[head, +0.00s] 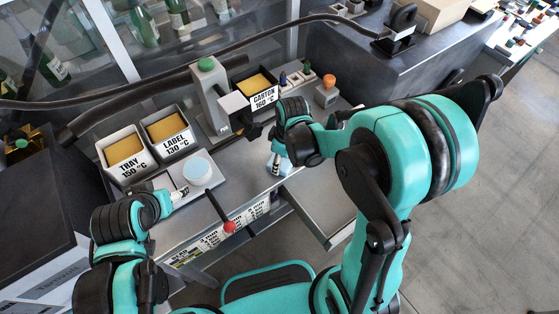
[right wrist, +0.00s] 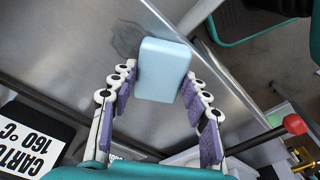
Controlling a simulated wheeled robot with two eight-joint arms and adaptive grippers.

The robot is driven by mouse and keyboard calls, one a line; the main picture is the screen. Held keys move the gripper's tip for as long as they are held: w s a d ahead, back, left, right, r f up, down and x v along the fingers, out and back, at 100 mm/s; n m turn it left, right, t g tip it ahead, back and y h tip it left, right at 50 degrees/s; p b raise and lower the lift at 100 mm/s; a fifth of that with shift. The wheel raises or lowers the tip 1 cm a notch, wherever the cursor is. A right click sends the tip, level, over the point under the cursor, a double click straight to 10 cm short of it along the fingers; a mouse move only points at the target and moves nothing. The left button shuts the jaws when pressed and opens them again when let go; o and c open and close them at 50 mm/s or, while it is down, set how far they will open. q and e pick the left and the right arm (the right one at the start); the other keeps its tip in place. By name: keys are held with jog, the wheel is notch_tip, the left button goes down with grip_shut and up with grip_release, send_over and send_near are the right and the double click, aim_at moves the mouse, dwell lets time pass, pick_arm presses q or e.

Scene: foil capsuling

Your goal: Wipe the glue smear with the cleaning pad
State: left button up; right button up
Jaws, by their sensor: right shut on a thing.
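The cleaning pad (right wrist: 163,70) is a light blue block with rounded edges. My right gripper (right wrist: 160,82) is shut on it, with purple-lined fingers on both sides. In the head view the pad (head: 284,167) shows partly below my right gripper (head: 277,158), over the front right part of the steel bench. A dark grey patch (right wrist: 126,38) lies on the steel beside the pad; I cannot tell whether it is the glue smear or a shadow. My left gripper (head: 181,193) is low over the bench's left part, near a round pale disc (head: 196,169); its finger gap is unclear.
Tubs marked TRAY (head: 125,150), LABEL (head: 168,129) and CARTON (head: 257,84) stand along the back. A grey press with a green knob (head: 206,64) rises between them. A red-balled lever (head: 229,226) sticks out at the front. An open drawer (head: 318,197) juts out at right.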

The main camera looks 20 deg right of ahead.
jog(key=shift+w+d, duration=0.3)
jog(key=shift+d, duration=0.5)
jog(key=shift+w+d, duration=0.25)
jog(key=shift+d, duration=0.55)
jog(key=shift+w+d+f+b, duration=0.1)
jog(key=shift+w+d+b, duration=0.15)
jog(key=shift+d, duration=0.55)
jog(key=shift+w+d+b, duration=0.15)
jog(key=shift+w+d, duration=0.2)
jog(key=shift+d, duration=0.55)
jog(key=shift+s+a, duration=0.25)
jog(key=shift+a, duration=0.35)
jog(key=shift+s+a, duration=0.25)
jog(key=shift+a, duration=0.4)
jog(key=shift+s+a, duration=0.25)
jog(key=shift+a, duration=0.35)
jog(key=shift+s+a, duration=0.3)
jog(key=shift+a, duration=0.6)
jog(key=shift+s+a, duration=0.25)
jog(key=shift+a, duration=0.6)
jog(key=shift+d, duration=0.1)
jog(key=shift+r+p, duration=2.2)
jog(key=shift+r, duration=0.9)
